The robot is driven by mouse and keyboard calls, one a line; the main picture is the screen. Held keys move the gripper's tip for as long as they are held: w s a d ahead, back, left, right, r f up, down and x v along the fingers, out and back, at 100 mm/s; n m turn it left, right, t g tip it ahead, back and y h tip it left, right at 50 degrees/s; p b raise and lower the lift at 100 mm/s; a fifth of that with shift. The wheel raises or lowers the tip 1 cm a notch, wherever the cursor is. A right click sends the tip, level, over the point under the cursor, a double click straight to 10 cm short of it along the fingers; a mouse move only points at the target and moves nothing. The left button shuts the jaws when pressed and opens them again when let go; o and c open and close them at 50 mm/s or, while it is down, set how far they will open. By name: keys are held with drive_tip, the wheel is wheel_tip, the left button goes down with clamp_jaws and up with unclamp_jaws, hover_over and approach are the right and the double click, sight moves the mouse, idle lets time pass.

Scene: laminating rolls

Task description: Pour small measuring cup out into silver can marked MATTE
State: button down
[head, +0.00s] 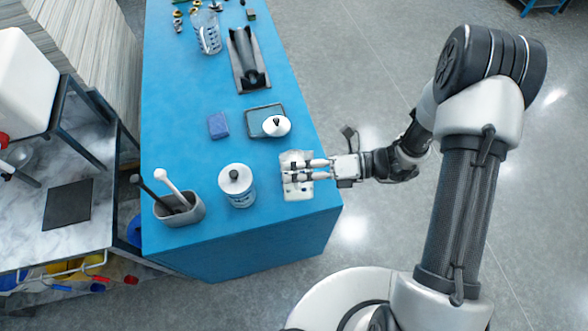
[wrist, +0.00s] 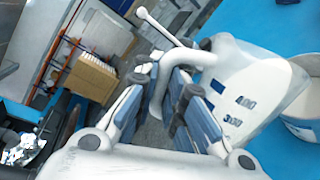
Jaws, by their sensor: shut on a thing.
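A white measuring cup (wrist: 250,92) with dark blue marks, 400 and 300 among them, fills the right of the wrist view. My gripper (wrist: 163,88) is shut on its looped handle. In the head view my gripper (head: 302,170) reaches in from the right at the table's right edge, partly covering the white cup (head: 298,190). I cannot tell whether the cup touches the table.
A grey holder (head: 180,212) with two stick-handled tools stands at the near left of the blue table (head: 175,110). A blue sponge (head: 218,125), a dark tray (head: 258,116) with a white knobbed item, a black roller stand (head: 247,60) and a clear beaker (head: 207,38) lie farther back.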

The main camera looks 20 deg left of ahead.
drive_tip(key=shift+r, duration=0.1)
drive_tip(key=shift+w+a+r+m+p, duration=0.25)
drive_tip(key=shift+w+r+m+p, duration=0.35)
drive_tip(key=shift+p, duration=0.6)
drive_tip(key=shift+w+a+r, duration=0.1)
drive_tip(key=shift+w, duration=0.05)
drive_tip(key=shift+m+p, duration=0.3)
drive_tip(key=shift+p, duration=0.1)
idle(0.3)
drive_tip(key=shift+w+a+r+m+p, duration=0.3)
drive_tip(key=shift+w+r+m+p, duration=0.4)
drive_tip(key=shift+p, duration=0.25)
drive_tip(key=shift+w, duration=0.15)
drive_tip(key=shift+w, duration=0.1)
idle(0.7)
drive_tip(key=shift+w+a+r+m+g+p, duration=0.15)
drive_tip(key=shift+w+a+r+m+p, duration=0.05)
drive_tip(key=shift+w+m+p, duration=0.25)
drive_tip(key=shift+w+a+r+m+g+p, duration=0.15)
drive_tip(key=shift+w+a+r+m+p, duration=0.05)
drive_tip(key=shift+w+m+p, duration=0.2)
